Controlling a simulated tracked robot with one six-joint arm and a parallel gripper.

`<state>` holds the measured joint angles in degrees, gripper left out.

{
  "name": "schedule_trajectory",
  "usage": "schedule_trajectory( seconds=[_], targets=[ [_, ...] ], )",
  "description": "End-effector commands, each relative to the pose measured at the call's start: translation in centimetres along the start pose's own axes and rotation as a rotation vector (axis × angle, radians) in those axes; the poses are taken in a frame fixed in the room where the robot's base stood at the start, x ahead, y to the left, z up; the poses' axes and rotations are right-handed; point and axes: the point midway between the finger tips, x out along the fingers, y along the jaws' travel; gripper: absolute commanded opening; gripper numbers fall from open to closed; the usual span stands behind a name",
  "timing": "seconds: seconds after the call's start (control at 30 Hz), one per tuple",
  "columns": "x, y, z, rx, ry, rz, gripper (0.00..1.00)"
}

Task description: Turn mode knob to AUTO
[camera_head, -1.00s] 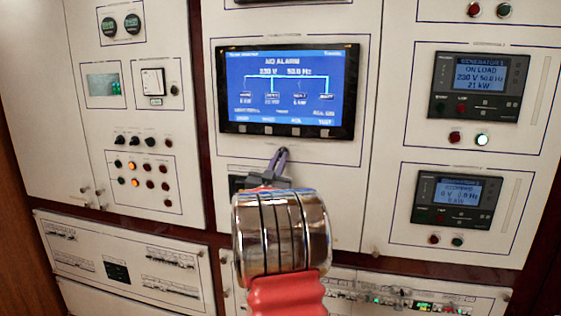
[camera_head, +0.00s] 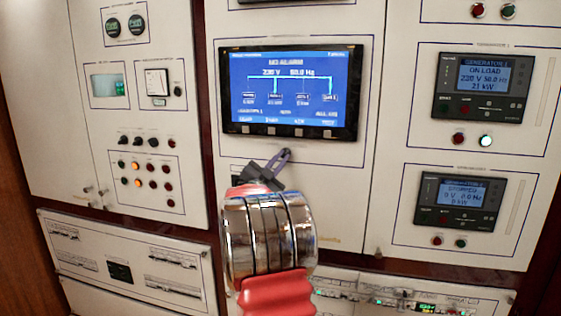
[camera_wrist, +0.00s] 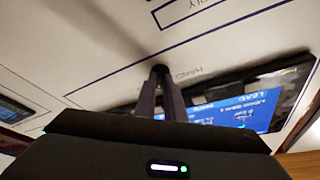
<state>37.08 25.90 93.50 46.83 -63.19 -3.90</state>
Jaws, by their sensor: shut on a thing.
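The mode knob (camera_wrist: 160,69) is a small dark round knob on the white panel, between my fingertips in the wrist view. My gripper (camera_wrist: 161,74) is shut on it, with both grey fingers close together. In the head view my gripper (camera_head: 284,154) reaches the panel just below the large blue screen (camera_head: 290,91), and its fingers slant up to the right. My fingers mostly cover the knob there, so its pointer and the position it is set to cannot be read.
Two generator displays (camera_head: 483,87) sit on the right panel. A group of small knobs and indicator lamps (camera_head: 150,165) is on the left panel. A dark rectangular item (camera_head: 238,176) is partly hidden behind my gripper. Lower panels carry switch rows.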

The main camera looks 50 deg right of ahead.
Motion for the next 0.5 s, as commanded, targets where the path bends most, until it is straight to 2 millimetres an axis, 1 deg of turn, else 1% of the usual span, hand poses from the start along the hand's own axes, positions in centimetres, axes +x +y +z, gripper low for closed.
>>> schedule_trajectory(
  seconds=[0.23, 0.27, 0.5],
  targets=[
    [0.03, 0.17, -0.01, 0.001, 0.000, 0.003, 0.00],
    [0.03, 0.18, -0.01, 0.001, 0.000, 0.004, 0.11],
    [0.04, 0.13, -0.02, 0.000, 0.001, 0.002, 0.28]
  ],
)
